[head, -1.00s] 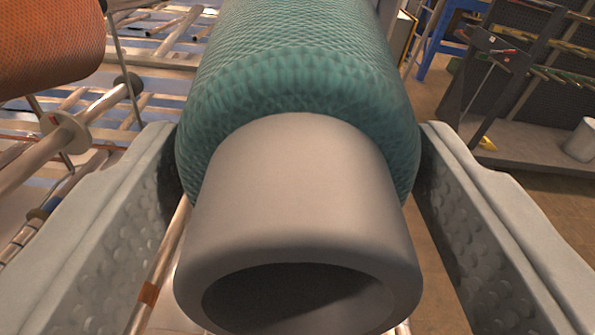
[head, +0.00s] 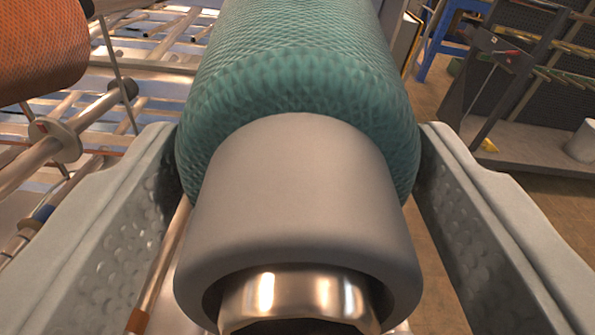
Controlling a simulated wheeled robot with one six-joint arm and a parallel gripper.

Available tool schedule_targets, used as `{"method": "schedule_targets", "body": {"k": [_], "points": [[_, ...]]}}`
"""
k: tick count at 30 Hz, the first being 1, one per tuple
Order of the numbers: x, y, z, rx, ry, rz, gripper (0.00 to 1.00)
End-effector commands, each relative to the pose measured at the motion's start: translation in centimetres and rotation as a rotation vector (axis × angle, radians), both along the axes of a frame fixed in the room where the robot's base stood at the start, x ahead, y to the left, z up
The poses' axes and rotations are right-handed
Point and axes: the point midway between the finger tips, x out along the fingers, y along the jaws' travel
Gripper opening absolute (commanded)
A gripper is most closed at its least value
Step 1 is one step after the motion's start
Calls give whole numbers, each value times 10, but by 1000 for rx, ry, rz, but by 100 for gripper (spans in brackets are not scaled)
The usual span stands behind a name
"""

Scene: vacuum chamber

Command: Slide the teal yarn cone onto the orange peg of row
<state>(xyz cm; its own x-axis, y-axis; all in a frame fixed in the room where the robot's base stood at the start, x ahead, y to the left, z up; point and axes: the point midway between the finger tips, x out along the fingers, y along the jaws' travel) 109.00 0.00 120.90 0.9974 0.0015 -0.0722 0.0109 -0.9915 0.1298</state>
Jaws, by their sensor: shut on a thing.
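The teal yarn cone (head: 305,75) fills the upper middle of the head view, with its grey core tube (head: 300,190) pointing toward me. My gripper (head: 298,150) is shut on the cone, one jaw on each side of the yarn. A shiny metal end (head: 295,298) shows inside the near mouth of the tube, so a rod sits within it. No orange is visible on that end. A thin rod with an orange band (head: 138,320) runs below the cone at the lower left. The cone's far end is out of view.
An orange yarn cone (head: 40,60) hangs close by at the upper left. Metal rods with collars (head: 55,140) fill the left side. At the right are a dark rack (head: 530,90), a white cylinder (head: 583,140) and open floor (head: 540,210).

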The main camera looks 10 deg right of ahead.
Motion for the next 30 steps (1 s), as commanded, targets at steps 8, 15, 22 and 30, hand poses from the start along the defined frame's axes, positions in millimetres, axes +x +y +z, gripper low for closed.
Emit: {"method": "schedule_targets", "body": {"k": [8, 15, 22, 30], "points": [[3, 0, 1, 0, -2, 0, 11], [11, 0, 0, 0, -2, 0, 11], [11, 0, 0, 0, -1, 0, 89], [12, 0, -2, 0, 1, 0, 89]]}}
